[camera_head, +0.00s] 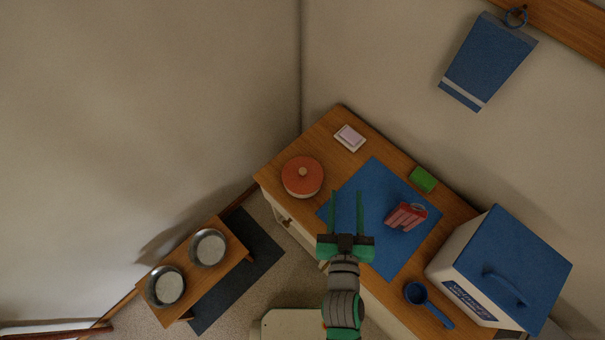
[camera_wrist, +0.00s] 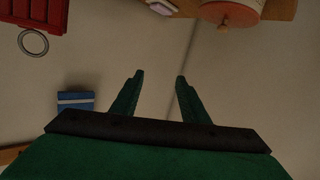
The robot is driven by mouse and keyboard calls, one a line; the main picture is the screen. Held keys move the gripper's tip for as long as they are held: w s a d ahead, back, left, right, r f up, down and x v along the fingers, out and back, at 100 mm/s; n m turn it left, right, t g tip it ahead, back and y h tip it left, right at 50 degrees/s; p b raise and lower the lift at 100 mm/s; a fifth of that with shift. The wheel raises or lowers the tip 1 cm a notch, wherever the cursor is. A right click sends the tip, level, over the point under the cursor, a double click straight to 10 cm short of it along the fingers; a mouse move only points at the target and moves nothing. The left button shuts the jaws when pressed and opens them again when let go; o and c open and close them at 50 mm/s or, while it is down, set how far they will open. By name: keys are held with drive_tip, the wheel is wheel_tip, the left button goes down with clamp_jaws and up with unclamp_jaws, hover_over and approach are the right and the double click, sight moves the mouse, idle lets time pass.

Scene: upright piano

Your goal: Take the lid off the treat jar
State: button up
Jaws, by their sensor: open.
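The treat jar (camera_head: 301,183) stands on the wooden cabinet top near its left corner. Its round orange-red lid (camera_head: 302,170) is on it, with a small pale knob in the middle. In the wrist view the jar's lid (camera_wrist: 232,10) shows at the top right edge, with its knob (camera_wrist: 224,23) in sight. My gripper (camera_head: 347,194) is open and empty, to the right of the jar in the head view and apart from it. Its two green fingers (camera_wrist: 159,76) also show in the wrist view with nothing between them.
A blue mat (camera_head: 375,176) lies under a red-and-white object (camera_head: 406,216). A white dish (camera_head: 349,138) and a green block (camera_head: 423,179) sit behind. A large blue-lidded bin (camera_head: 508,262) and blue scoop (camera_head: 416,293) stand right. Two metal bowls (camera_head: 208,247) sit on a low stand.

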drive_tip(key=w+d+r+m+g+h, duration=0.5)
drive_tip(key=w+d+r+m+h, duration=0.5)
drive_tip(key=w+d+r+m, duration=0.7)
drive_tip(key=m+g+y, duration=1)
drive_tip(key=m+y, duration=0.2)
drive_tip(key=m, duration=0.3)
approach(303, 171)
wheel_tip(303, 171, down, 3)
drive_tip(key=shift+s+a+f+t, duration=0.1)
drive_tip(key=shift+s+f+t, duration=0.05)
drive_tip(key=shift+t, duration=0.15)
drive_tip(key=shift+w+f, duration=0.2)
drive_tip(key=shift+f, duration=0.7)
drive_tip(key=shift+w+f, duration=0.2)
drive_tip(key=shift+f, duration=0.65)
drive_tip(key=shift+w+f, duration=0.2)
drive_tip(key=shift+f, duration=0.7)
drive_tip(key=shift+s, duration=0.1)
clamp_jaws()
